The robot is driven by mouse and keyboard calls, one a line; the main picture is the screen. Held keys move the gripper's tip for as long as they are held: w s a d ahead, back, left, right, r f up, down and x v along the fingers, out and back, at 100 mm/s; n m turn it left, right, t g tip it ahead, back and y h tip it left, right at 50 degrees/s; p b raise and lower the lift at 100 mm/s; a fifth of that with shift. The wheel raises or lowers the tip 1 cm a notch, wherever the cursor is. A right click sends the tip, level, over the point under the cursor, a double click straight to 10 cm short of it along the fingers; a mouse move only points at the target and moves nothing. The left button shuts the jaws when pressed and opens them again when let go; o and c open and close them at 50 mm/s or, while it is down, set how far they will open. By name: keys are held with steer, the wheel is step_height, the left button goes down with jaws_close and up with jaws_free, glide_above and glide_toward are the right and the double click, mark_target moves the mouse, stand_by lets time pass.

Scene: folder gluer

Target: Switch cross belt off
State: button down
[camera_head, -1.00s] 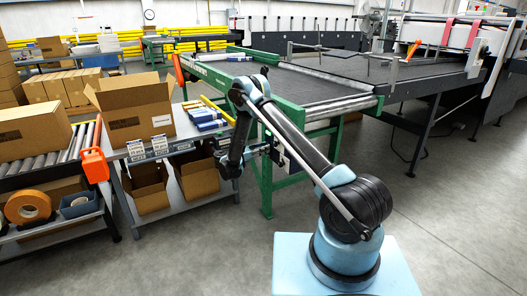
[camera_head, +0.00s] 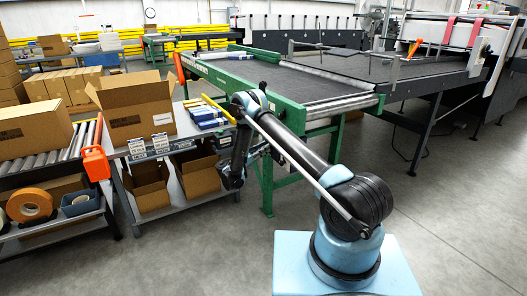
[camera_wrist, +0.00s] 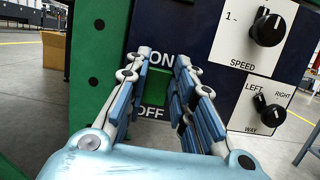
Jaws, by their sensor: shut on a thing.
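The switch (camera_wrist: 155,88) is a green rocker on a dark panel in the wrist view. ON is printed above it and OFF below it. My gripper (camera_wrist: 162,57) has one finger on each side of the switch, with the tips up by the ON label, and is shut on it. The fingers partly cover the switch surround and the labels. In the head view the cross belt (camera_head: 310,85) is a dark belt in a green frame. My arm hides the switch there.
Right of the switch are a black SPEED knob (camera_wrist: 268,29) and a LEFT/RIGHT WAY knob (camera_wrist: 272,116). A green post (camera_wrist: 98,50) stands at the left. In the head view a packing bench with an open carton (camera_head: 135,110) is left of my arm. The floor at right is clear.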

steer(key=shift+w, duration=0.1)
steer(key=c, duration=1.4)
jaws_free()
steer(key=shift+o, duration=0.2)
steer(key=v, duration=1.2)
